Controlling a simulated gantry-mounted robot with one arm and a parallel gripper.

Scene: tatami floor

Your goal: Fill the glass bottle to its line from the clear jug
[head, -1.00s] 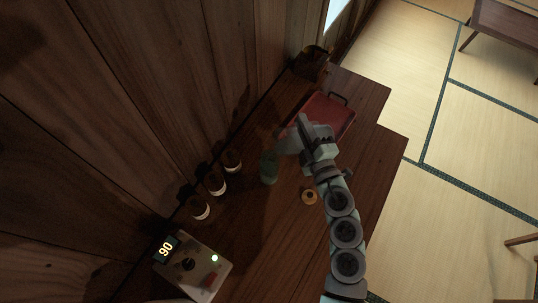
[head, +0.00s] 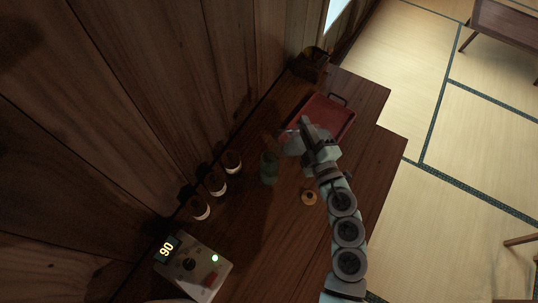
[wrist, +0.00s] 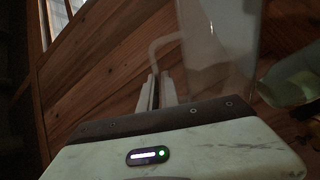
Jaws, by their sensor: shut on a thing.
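The green-tinted glass bottle (head: 269,170) stands upright on the wooden counter, left of my gripper in the head view. My gripper (wrist: 160,88) is shut on the handle of the clear jug (wrist: 218,45). In the head view the jug (head: 290,143) is a faint shape beside the bottle's top, left of my gripper (head: 303,140). The bottle also shows in part at the right edge of the wrist view (wrist: 292,86). I cannot make out the fill line or the water level.
A device reading 90 (head: 193,268) is at the near end. A red tray (head: 328,112) lies behind my gripper. A small round yellowish object (head: 309,198) sits on open counter.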

